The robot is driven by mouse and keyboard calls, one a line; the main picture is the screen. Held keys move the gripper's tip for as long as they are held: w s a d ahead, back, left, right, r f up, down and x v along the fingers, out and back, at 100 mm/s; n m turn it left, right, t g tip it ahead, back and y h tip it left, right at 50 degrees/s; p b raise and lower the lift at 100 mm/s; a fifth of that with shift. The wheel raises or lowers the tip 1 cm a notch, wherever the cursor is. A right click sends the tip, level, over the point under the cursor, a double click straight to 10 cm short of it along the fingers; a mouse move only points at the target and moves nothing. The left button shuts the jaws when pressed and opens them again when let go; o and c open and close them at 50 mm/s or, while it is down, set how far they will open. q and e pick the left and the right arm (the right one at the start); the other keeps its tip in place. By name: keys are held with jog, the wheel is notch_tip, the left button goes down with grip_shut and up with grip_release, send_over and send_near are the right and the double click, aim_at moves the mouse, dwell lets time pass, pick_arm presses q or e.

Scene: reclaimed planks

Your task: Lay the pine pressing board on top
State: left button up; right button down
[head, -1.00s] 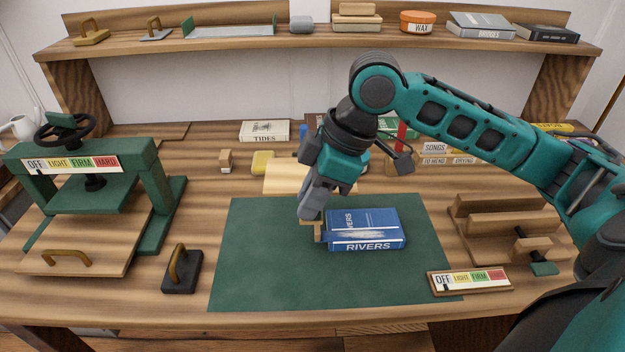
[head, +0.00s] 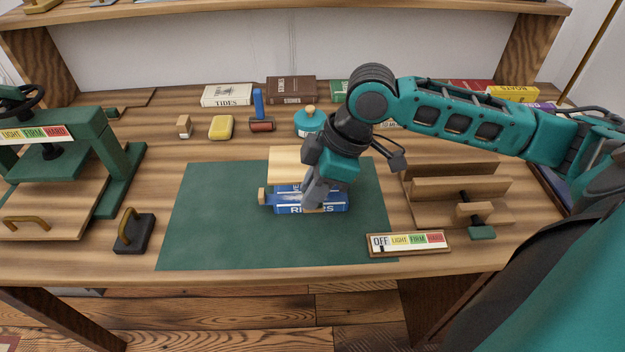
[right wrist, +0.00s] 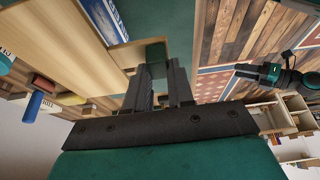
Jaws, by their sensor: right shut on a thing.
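The pale pine pressing board (head: 288,162) is at the back part of the blue RIVERS book (head: 282,208), its right side hidden behind my wrist. Whether it touches the cover cannot be told. The book lies on the green mat (head: 215,225), with a small wooden piece (head: 262,196) at its left end. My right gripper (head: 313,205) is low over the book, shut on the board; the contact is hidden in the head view.
The green press (head: 75,150) stands at the left, a black weight (head: 133,232) beside the mat. A teal pot (head: 308,122) and sponge (head: 221,127) stand behind. The mat's left half is clear.

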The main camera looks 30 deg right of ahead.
jog(key=shift+f+b, duration=0.35)
jog(key=shift+f, duration=0.05)
jog(key=shift+f+b, duration=0.9)
jog(key=shift+b, duration=0.3)
notch_tip(320, 180, down, 2)
jog(key=b, duration=0.3)
jog(key=shift+f, duration=0.4)
pick_arm(q)
jog(key=w+d+f, duration=0.1)
jog(key=d+f+h, duration=0.1)
jog(key=shift+w+d, duration=0.3)
jog(key=shift+w, duration=0.1)
pick_arm(e)
jog(key=shift+f, duration=0.35)
pick_arm(q)
jog(key=shift+s+f, duration=0.25)
jog(key=shift+f, duration=0.05)
pick_arm(e)
jog(key=shift+f, duration=0.25)
jog(key=c, duration=1.2)
grip_release()
pick_arm(q)
jog(key=shift+w+r, duration=0.25)
jog(key=shift+w, duration=0.05)
pick_arm(e)
jog(key=o, duration=0.3)
